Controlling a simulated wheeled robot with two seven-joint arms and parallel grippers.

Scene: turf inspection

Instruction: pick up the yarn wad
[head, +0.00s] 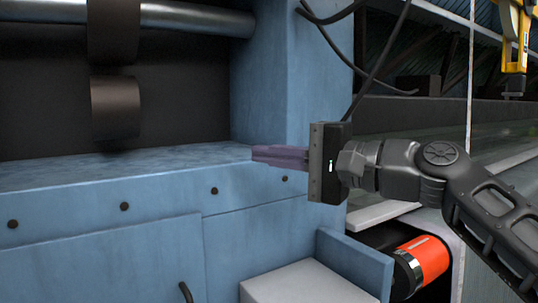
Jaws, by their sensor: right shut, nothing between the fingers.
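I cannot make out a yarn wad in the head view. My right gripper (256,153) reaches in from the right, its purple fingers pointing left. The fingers are shut with nothing between them. They are in front of the blue machine's ledge (120,168), near its right end; I cannot tell whether they touch it. The gripper and wrist hide part of the machine's right side. My left gripper is not in view.
A dark recess with a metal roller (195,18) and dark bands lies above the ledge. Black cables (372,80) hang behind my right wrist. A grey box (305,285) and a red cylinder (428,258) are below. The ledge's left part looks clear.

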